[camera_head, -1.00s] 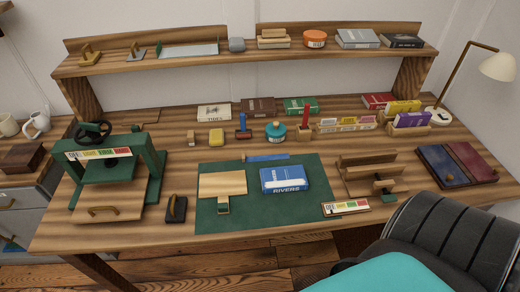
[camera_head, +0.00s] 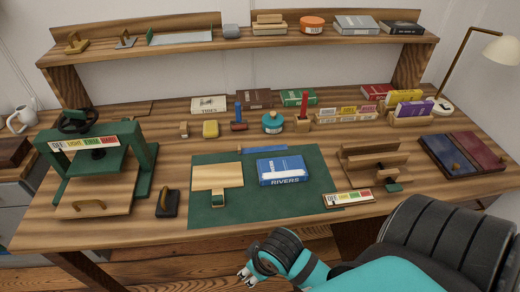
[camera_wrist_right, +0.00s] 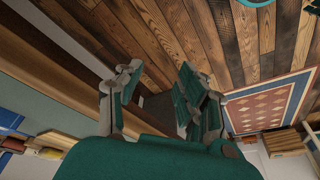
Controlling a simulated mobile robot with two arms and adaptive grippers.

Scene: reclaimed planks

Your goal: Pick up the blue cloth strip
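The blue cloth strip (camera_head: 265,149) lies flat along the far edge of the green mat (camera_head: 240,206), just beyond the blue Rivers book (camera_head: 282,171). My right gripper (camera_head: 246,274) is low at the front of the head view, nearer than the desk's front edge and well apart from the strip. In the right wrist view its two fingers (camera_wrist_right: 160,84) stand apart with nothing between them, over the plank floor. I cannot make out the strip for certain in the wrist view. My left gripper is not in view.
A green press (camera_head: 100,165) stands at left, a wooden stepped stand (camera_head: 372,162) at right. A blue-handled tool (camera_head: 238,113) and teal jar (camera_head: 273,123) stand behind the strip. The mat's front is bare.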

